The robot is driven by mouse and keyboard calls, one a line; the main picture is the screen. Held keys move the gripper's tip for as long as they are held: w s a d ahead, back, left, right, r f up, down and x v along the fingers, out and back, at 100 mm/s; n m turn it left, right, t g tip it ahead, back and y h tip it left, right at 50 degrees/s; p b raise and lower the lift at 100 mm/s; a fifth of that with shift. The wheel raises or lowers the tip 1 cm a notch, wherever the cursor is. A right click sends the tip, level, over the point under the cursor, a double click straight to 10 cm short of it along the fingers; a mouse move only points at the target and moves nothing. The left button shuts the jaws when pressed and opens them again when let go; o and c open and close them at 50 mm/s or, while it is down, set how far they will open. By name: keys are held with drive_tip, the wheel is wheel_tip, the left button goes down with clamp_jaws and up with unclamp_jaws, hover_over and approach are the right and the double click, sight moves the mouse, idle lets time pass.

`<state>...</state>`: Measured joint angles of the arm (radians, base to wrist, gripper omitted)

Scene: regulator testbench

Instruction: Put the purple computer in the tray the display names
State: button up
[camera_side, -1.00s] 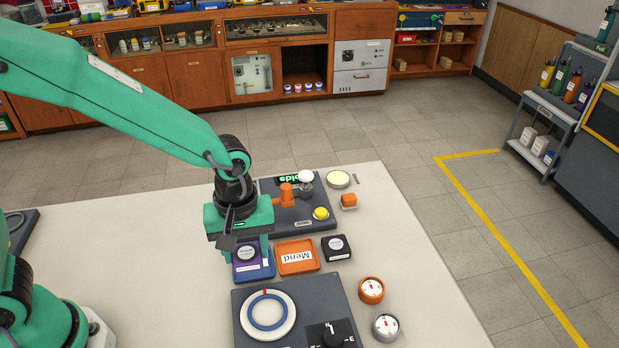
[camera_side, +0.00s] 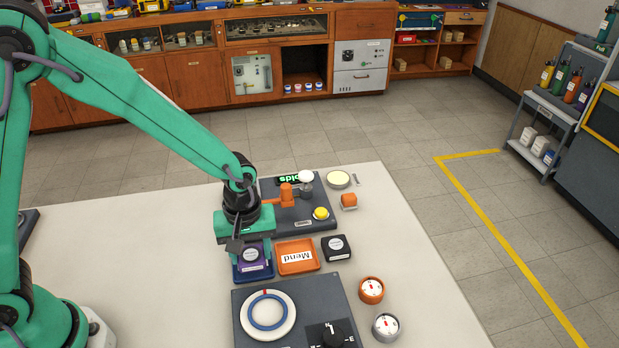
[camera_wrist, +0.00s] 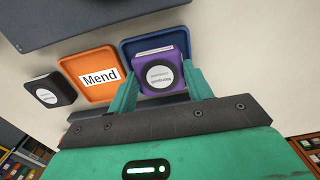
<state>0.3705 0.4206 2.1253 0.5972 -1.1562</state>
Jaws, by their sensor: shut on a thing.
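The purple computer (camera_side: 252,257) has a round white label on top and also shows in the wrist view (camera_wrist: 147,55). My gripper (camera_wrist: 163,80) is shut on it, one finger on each side. It is over or in the blue tray (camera_wrist: 128,45); I cannot tell whether it touches the floor. The blue tray (camera_side: 270,270) has its label hidden. The orange tray (camera_side: 284,271) beside it reads "Mend" and is empty; it also shows in the wrist view (camera_wrist: 75,68).
A black computer (camera_side: 336,248) stands right of the orange tray. A grey panel (camera_side: 243,298) with a ring dial and knob lies in front. Two round gauges (camera_side: 371,290) stand to its right. An orange lever and yellow button (camera_side: 320,213) sit behind the trays.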

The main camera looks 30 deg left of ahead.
sight(251, 255)
drive_tip(key=shift+f, duration=0.25)
drive_tip(key=shift+f, duration=0.15)
drive_tip(key=o, duration=1.1)
drive_tip(key=shift+r, duration=0.2)
drive_tip(key=shift+r, duration=5.95)
drive_tip(key=shift+a+r, duration=0.1)
